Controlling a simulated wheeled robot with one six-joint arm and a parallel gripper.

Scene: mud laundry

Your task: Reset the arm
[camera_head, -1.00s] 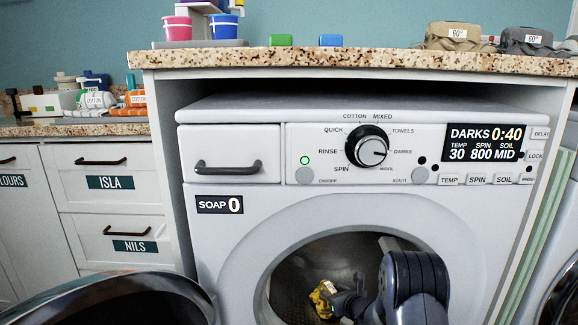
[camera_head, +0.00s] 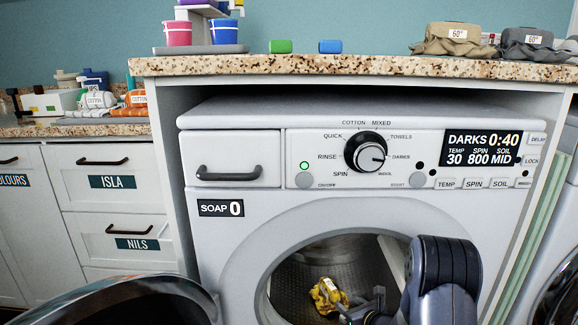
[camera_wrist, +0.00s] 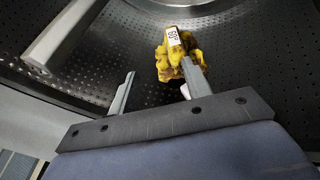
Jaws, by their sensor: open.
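My gripper (camera_wrist: 155,88) is open in the wrist view, its two fingers spread apart inside the perforated drum (camera_wrist: 110,60). A crumpled yellow cloth (camera_wrist: 170,62) with a white label lies on the drum, just beyond the right fingertip. I cannot tell whether that finger touches it. In the head view the yellow cloth (camera_head: 325,294) shows inside the washing machine's (camera_head: 235,245) round opening. My gripper (camera_head: 352,308) is just right of the cloth there, and my arm reaches in from the lower right.
The machine stands under a speckled counter (camera_head: 350,66); its display (camera_head: 482,148) reads DARKS 0:40. The open round door (camera_head: 110,300) is at lower left. A pale drum paddle (camera_wrist: 65,35) lies left of my gripper. Pink (camera_head: 178,32) and blue (camera_head: 224,30) buckets stand above.

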